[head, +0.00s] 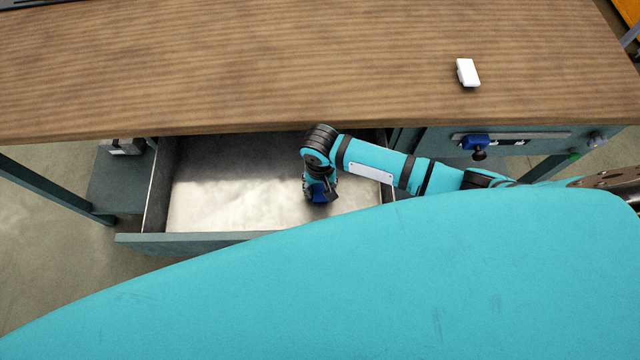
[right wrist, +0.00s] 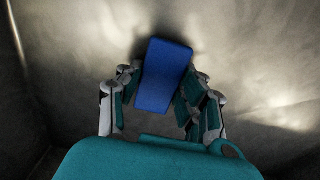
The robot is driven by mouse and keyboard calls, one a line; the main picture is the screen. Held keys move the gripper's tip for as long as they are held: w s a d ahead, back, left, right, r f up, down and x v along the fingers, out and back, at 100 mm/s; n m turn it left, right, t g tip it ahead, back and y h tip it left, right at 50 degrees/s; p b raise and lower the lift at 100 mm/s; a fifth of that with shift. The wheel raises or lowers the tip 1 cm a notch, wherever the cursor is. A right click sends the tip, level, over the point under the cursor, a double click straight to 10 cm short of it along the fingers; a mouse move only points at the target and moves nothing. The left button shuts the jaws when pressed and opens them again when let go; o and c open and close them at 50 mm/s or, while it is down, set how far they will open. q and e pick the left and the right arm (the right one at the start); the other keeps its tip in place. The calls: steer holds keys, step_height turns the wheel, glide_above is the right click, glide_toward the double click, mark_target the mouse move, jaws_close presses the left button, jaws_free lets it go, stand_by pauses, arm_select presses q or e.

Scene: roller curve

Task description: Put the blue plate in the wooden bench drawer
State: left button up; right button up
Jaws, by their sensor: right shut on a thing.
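The wooden bench (head: 300,60) has its drawer (head: 225,190) pulled open below the top. My right gripper (head: 320,196) reaches down inside the drawer, right of its middle. In the right wrist view the right gripper (right wrist: 163,95) is shut on the blue plate (right wrist: 165,75), a small blue block-like piece, with a finger on each side. The drawer's bare metal floor (right wrist: 250,50) lies behind it. In the head view only a bit of the blue plate (head: 319,190) shows beside the gripper. I cannot tell whether the plate touches the floor. My left gripper is out of view.
A small white block (head: 467,72) lies on the bench top at the right. A panel with a blue clamp-like part (head: 475,142) is right of the drawer. The drawer's left part is empty. The bench top's front edge overhangs the drawer's back.

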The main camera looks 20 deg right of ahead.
mark_target(320, 187)
steer(key=o, duration=1.1)
steer(key=shift+o, duration=0.2)
steer(key=shift+r, duration=0.35)
step_height(320, 187, up, 12)
steer(key=shift+f+p, duration=0.25)
steer(key=shift+p, duration=0.15)
steer(key=shift+r, duration=0.1)
